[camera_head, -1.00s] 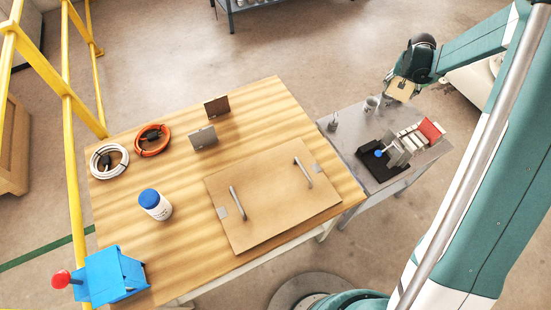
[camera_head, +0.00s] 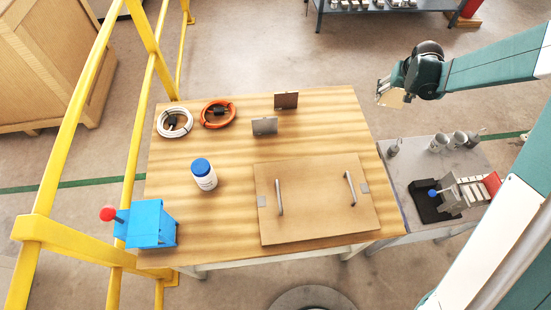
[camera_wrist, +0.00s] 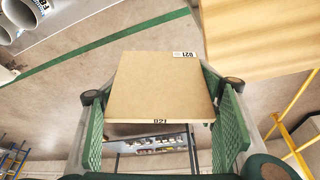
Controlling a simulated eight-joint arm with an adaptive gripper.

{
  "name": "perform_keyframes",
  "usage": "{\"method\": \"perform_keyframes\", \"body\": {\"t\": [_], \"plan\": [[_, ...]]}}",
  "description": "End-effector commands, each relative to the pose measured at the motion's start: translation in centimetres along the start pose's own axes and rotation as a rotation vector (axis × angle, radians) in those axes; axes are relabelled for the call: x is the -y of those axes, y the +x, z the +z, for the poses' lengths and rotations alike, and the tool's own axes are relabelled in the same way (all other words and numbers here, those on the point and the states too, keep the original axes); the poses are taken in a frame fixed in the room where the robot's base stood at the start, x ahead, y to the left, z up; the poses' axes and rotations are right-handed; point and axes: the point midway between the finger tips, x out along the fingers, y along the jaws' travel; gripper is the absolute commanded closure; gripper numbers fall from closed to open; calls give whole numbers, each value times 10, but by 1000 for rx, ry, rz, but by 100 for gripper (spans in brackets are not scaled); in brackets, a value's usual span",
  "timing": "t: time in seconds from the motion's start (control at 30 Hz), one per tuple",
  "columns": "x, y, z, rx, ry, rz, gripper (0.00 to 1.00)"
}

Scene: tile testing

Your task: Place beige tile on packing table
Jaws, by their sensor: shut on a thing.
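My gripper (camera_head: 385,91) is at the upper right in the head view, beyond the far right corner of the wooden packing table (camera_head: 330,130). It is shut on the beige tile (camera_wrist: 162,85), which fills the middle of the wrist view between the two green finger pads and bears the label "021". In the head view the tile (camera_head: 393,98) shows only as a small beige patch at the fingers. The tile is held in the air, apart from the table.
A board with two handles (camera_head: 315,215) covers the table's front right. A white bottle with a blue lid (camera_head: 203,175), cable coils (camera_head: 175,122) and a blue box with a red knob (camera_head: 150,224) stand at left. A grey side table (camera_head: 410,175) adjoins at right. Yellow rails (camera_head: 150,80) run along the left.

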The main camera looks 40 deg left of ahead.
Motion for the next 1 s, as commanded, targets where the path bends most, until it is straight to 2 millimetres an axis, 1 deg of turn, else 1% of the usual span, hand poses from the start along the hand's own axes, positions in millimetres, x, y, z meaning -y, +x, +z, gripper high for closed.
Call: {"method": "perform_keyframes", "body": {"t": [0.03,0.1,0.3,0.4,0.5,0.6,0.7,1.0], "plan": [[21,-3,-1,-2,-36,-14,56],[47,-6,-1,-4,-83,-34,56],[114,-16,2,-12,-209,-84,56],[140,-21,5,-16,-259,-103,56],[160,-24,7,-19,-297,-117,56],[172,-26,9,-21,-320,-127,56],[178,-27,10,-22,-332,-132,56],[179,-27,10,-22,-334,-133,56]]}}
